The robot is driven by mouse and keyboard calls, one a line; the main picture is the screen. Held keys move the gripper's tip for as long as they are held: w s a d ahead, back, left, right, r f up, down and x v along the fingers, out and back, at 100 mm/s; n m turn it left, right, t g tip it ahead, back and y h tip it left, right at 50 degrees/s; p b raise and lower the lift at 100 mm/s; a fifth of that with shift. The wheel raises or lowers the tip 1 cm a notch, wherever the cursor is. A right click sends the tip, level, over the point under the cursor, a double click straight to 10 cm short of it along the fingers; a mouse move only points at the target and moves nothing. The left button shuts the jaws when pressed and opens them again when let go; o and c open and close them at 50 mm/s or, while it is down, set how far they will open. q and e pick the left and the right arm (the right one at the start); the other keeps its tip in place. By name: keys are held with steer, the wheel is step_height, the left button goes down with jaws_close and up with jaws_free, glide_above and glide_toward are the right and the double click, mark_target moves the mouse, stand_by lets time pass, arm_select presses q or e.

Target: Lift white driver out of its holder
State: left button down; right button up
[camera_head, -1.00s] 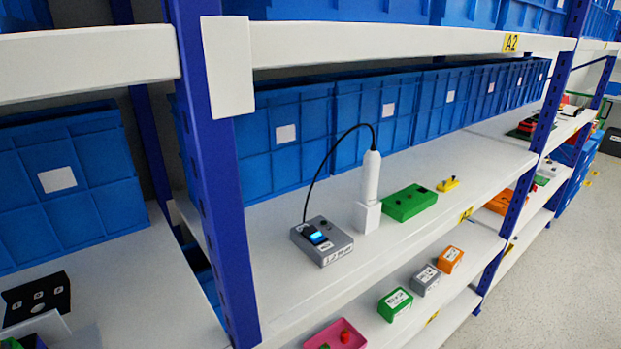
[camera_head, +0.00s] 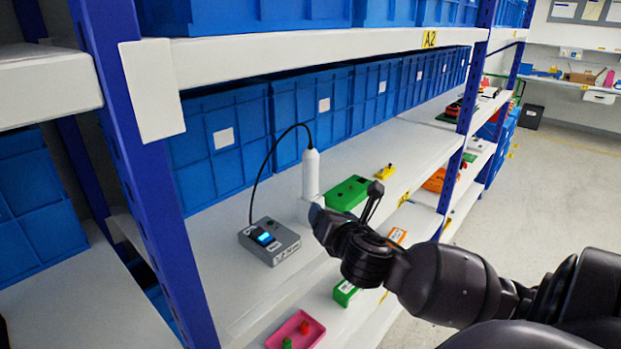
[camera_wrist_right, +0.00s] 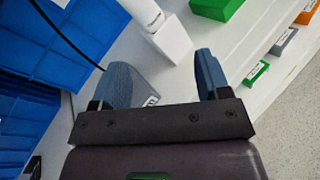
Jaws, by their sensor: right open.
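The white driver (camera_head: 310,172) stands upright on the shelf, with a black cable looping from its top to a grey control box (camera_head: 268,241). Its white block holder is mostly hidden behind my right gripper (camera_head: 319,213) in the head view. In the right wrist view the driver (camera_wrist_right: 146,14) sits in its white holder (camera_wrist_right: 169,42). My right gripper (camera_wrist_right: 158,82) is open and empty, with the holder just beyond its fingertips, roughly between them. My left gripper is not in view.
A green block (camera_head: 348,193) and a yellow piece (camera_head: 385,172) lie right of the driver. Blue bins (camera_head: 228,140) line the back of the shelf. A white upper shelf (camera_head: 300,52) and a blue post (camera_head: 140,190) bound the space. A pink tray (camera_head: 296,331) is below.

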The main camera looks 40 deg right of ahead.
mark_target(312, 171)
steer(key=w+d+r+n+t, duration=0.1)
steer(key=w+r+n, duration=0.1)
steer(key=w+d+r+n, duration=0.1)
steer(key=w+r+n, duration=0.1)
steer(key=w, duration=0.1)
steer(key=w+d+r+n+t, duration=0.1)
steer(key=w, duration=0.2)
steer(key=shift+r+n+t, duration=0.3)
steer(key=shift+r+n, duration=0.1)
steer(key=shift+r+x, duration=0.2)
steer(key=shift+x, duration=2.4)
steer(key=shift+d, duration=0.1)
steer(key=c, duration=1.3)
step_height(312, 171, up, 10)
steer(key=shift+r+p, duration=0.1)
steer(key=shift+p, duration=0.55)
